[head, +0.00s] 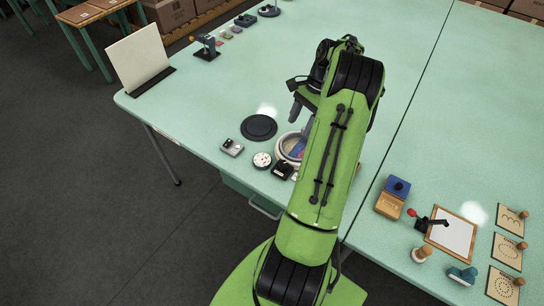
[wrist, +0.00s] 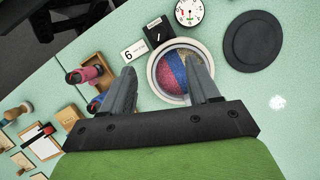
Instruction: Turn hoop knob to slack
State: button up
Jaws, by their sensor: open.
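The round hoop (head: 282,150) with a pale rim stands on the green table, partly hidden by my arm in the head view. The wrist view shows the hoop (wrist: 153,84) with red, blue and yellow tufted fabric inside its ring. My gripper (wrist: 164,68) is open, its two grey fingers spread over the hoop, with no object between them. The right finger covers part of the fabric; the left finger is beside the rim. In the head view my gripper (head: 300,122) is largely behind my arm. I cannot make out the hoop's knob.
A black disc (wrist: 254,40), a white dial (wrist: 189,12), a black box (wrist: 157,31) and a card marked 6 (wrist: 135,51) lie around the hoop.

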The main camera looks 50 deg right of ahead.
aim_at(283, 163)
jog(key=b+x, duration=0.3)
jog(key=x, duration=1.3)
jog(key=shift+r, duration=0.1)
jog(key=c, duration=1)
jog(key=shift+c, duration=0.2)
jog(key=shift+n, duration=0.4)
jog(key=n+g, duration=0.1)
jog(key=n, duration=0.2)
jog(key=shift+w+n+g, duration=0.1)
jog(key=shift+n+g, duration=0.2)
jog(key=shift+w+n+g, duration=0.1)
jog(key=shift+n+g, duration=0.7)
jog(key=shift+n, duration=1.5)
